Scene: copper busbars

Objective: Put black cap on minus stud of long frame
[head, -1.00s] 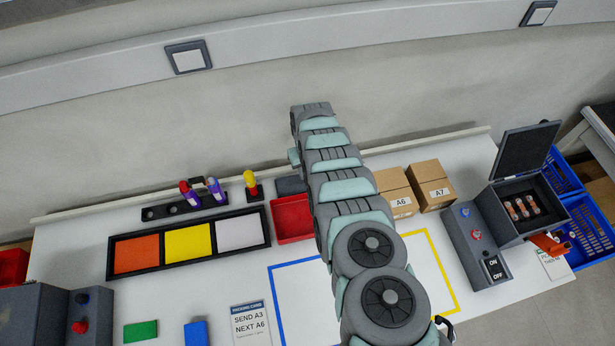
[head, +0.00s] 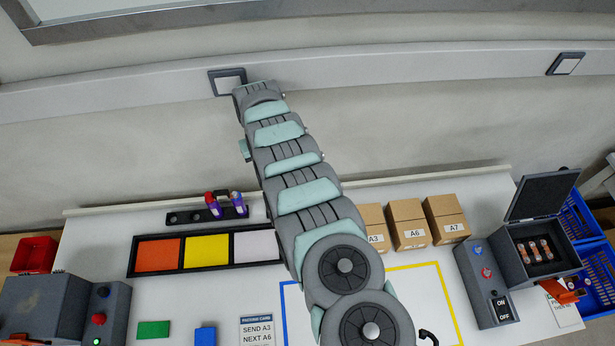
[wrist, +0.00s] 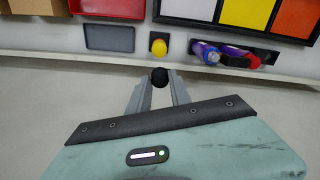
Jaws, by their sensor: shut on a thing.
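In the wrist view, my gripper (wrist: 159,84) is shut on a round black cap (wrist: 159,77), held between the fingertips. It shows just in front of a yellow cap (wrist: 158,47) on a small dark stand, apart from it in the picture. In the head view, my arm hides the gripper, the black cap and the yellow cap. I cannot make out a long frame or a minus stud in either view.
A black tray with orange, yellow and white panels (head: 128,263) lies on the white table (head: 90,235). A dark rack (head: 182,217) holds purple markers. Cardboard boxes (head: 407,222) stand at the back. A grey control box (head: 485,285) and open-lidded box (head: 510,255) stand right.

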